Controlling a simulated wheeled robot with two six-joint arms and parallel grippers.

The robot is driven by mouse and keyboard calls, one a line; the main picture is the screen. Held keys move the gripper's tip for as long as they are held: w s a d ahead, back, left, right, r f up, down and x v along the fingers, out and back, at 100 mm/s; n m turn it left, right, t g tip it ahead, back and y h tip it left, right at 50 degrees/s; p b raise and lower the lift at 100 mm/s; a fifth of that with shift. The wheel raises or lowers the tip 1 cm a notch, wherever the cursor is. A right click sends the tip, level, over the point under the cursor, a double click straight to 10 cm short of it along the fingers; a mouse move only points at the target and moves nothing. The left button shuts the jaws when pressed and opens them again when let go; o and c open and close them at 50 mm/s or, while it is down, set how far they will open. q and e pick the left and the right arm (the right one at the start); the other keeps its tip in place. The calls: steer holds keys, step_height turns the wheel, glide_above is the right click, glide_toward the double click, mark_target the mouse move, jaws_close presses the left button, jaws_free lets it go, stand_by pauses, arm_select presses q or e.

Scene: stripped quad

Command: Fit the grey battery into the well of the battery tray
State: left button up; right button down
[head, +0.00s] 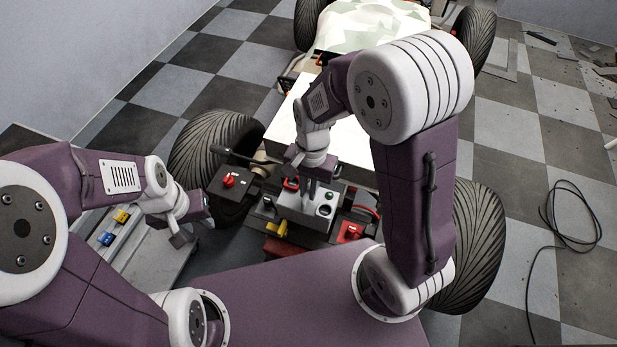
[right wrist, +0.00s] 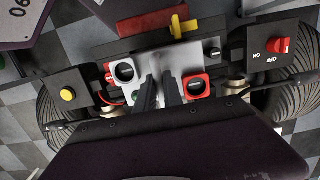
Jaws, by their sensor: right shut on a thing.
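The grey battery (head: 300,208) is a pale block with a red-ringed terminal and a dark-ringed one. My right gripper (head: 310,190) is above it, shut on its middle. In the right wrist view, the right gripper's dark fingers (right wrist: 158,90) point down at the battery (right wrist: 180,62) between the two rings. The battery tray (head: 262,208) is the dark frame around and below the battery. The well is hidden under the battery, and I cannot tell how deep the battery sits. My left gripper (head: 194,228) is open and empty, well left of the tray.
A yellow lever (head: 277,230) stands at the tray's near side. A red switch (head: 229,180) is on a dark box to the left, and another red part (head: 350,232) is to the right. Large tyres (head: 215,140) flank the tray. A grey bench (head: 140,255) lies under my left arm.

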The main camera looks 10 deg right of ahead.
mark_target(308, 208)
step_height(308, 208, down, 7)
steer(key=shift+r+b, duration=0.15)
steer(key=shift+b, duration=0.65)
step_height(308, 208, down, 4)
steer(key=shift+f+b, duration=0.15)
steer(key=shift+b, duration=0.7)
steer(key=c, duration=1.5)
jaws_free()
